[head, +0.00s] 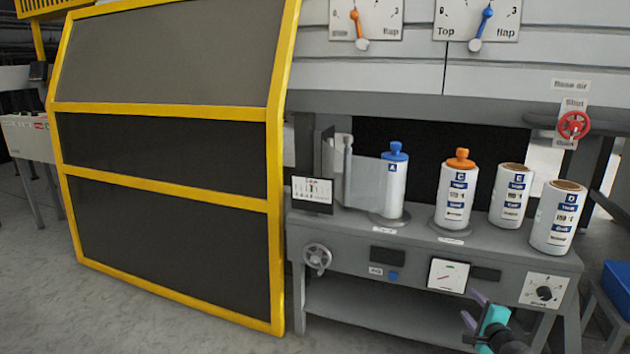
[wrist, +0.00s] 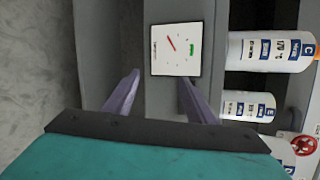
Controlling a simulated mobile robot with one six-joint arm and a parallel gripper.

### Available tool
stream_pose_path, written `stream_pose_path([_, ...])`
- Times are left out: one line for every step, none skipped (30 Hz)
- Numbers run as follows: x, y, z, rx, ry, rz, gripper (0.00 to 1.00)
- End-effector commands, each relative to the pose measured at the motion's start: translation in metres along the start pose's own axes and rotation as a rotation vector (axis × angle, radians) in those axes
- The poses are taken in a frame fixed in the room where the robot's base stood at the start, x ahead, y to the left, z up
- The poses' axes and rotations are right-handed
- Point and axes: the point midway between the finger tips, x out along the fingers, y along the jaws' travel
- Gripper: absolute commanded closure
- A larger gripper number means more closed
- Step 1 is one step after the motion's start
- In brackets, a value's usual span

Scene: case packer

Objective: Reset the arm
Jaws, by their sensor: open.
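My gripper (head: 482,322) shows at the bottom right of the head view, in front of the grey machine table. In the wrist view my gripper (wrist: 160,95) has its two purple fingers spread apart with nothing between them. Beyond the fingertips is a white gauge panel (wrist: 176,49) with a red needle and a green mark. The gauge panel also shows on the table's front in the head view (head: 447,274). The gripper is in front of the table and slightly below the gauge. Contact with the table cannot be seen.
The grey table (head: 340,238) carries several white rolls, including one with a blue cap (head: 395,185) and one with an orange cap (head: 455,195). A yellow-framed guard (head: 170,110) stands left. A red valve wheel (head: 573,126) and blue bin (head: 617,285) are at right. Floor at left is clear.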

Motion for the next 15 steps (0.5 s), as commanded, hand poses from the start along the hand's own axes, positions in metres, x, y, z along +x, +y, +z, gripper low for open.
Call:
stream_pose_path([0.000, -0.001, 0.014, -0.008, -0.016, 0.024, 0.50])
stream_pose_path([0.001, 0.002, 0.021, -0.013, -0.025, 0.036, 0.50])
stream_pose_path([0.003, 0.007, 0.030, -0.021, -0.036, 0.053, 0.50])
stream_pose_path([0.003, 0.011, 0.036, -0.027, -0.045, 0.067, 0.50])
stream_pose_path([0.004, 0.014, 0.043, -0.034, -0.055, 0.080, 0.50])
stream_pose_path([0.004, 0.019, 0.052, -0.043, -0.067, 0.098, 0.50])
stream_pose_path([0.004, 0.023, 0.059, -0.050, -0.077, 0.112, 0.50])
stream_pose_path([0.005, 0.027, 0.066, -0.058, -0.088, 0.126, 0.50])
stream_pose_path([0.004, 0.032, 0.075, -0.069, -0.100, 0.144, 0.50])
stream_pose_path([0.004, 0.036, 0.081, -0.077, -0.110, 0.158, 0.50])
stream_pose_path([0.004, 0.041, 0.088, -0.086, -0.121, 0.173, 0.50])
stream_pose_path([0.003, 0.046, 0.097, -0.100, -0.134, 0.192, 0.50])
stream_pose_path([0.002, 0.050, 0.104, -0.108, -0.144, 0.206, 0.50])
stream_pose_path([0.001, 0.055, 0.111, -0.118, -0.156, 0.222, 0.50])
stream_pose_path([-0.001, 0.061, 0.120, -0.133, -0.171, 0.242, 0.50])
